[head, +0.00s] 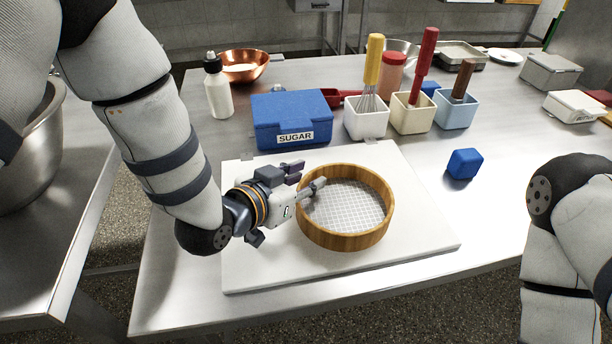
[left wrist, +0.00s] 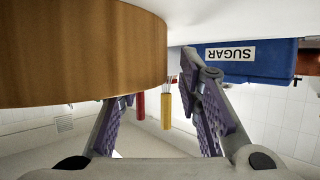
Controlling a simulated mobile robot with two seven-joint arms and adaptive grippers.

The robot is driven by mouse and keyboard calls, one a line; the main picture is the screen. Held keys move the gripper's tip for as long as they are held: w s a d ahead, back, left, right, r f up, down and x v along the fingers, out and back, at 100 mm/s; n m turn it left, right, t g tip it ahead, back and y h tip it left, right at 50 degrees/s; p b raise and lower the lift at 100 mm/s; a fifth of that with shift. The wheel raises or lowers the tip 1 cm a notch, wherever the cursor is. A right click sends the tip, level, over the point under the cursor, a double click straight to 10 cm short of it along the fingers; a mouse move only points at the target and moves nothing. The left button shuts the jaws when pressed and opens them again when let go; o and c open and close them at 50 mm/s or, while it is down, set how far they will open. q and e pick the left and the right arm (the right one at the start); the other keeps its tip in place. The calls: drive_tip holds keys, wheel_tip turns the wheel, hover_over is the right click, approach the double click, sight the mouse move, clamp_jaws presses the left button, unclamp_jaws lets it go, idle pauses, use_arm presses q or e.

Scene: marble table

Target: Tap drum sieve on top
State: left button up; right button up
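The drum sieve (head: 345,237) is a round wooden ring with a pale mesh, lying flat on a white board (head: 420,238). Its wooden wall (left wrist: 80,50) fills the upper left of the left wrist view, which looks upside down. My left gripper (head: 302,178) is at the sieve's left rim, open and empty. One finger reaches over the rim; the other is outside, behind the left side. The left wrist view shows the fingers (left wrist: 160,100) well apart. I cannot tell whether a finger touches the rim. My right gripper is out of view; only that arm shows at right.
A blue sugar box (head: 292,121) stands close behind the gripper. Behind are a white bottle (head: 218,92), a copper bowl (head: 243,65) and utensil pots (head: 366,122). A blue block (head: 464,163) lies right of the board. The table's front right is clear.

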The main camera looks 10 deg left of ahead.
use_arm(q)
drive_tip(key=shift+w+d+f, duration=0.2)
drive_tip(key=shift+w+d, duration=0.05)
drive_tip(key=shift+w, duration=0.25)
clamp_jaws()
drive_tip(key=shift+r, duration=0.1)
drive_tip(key=shift+r, duration=1.05)
drive_tip(key=shift+f, duration=1.3)
drive_tip(key=shift+f, duration=0.15)
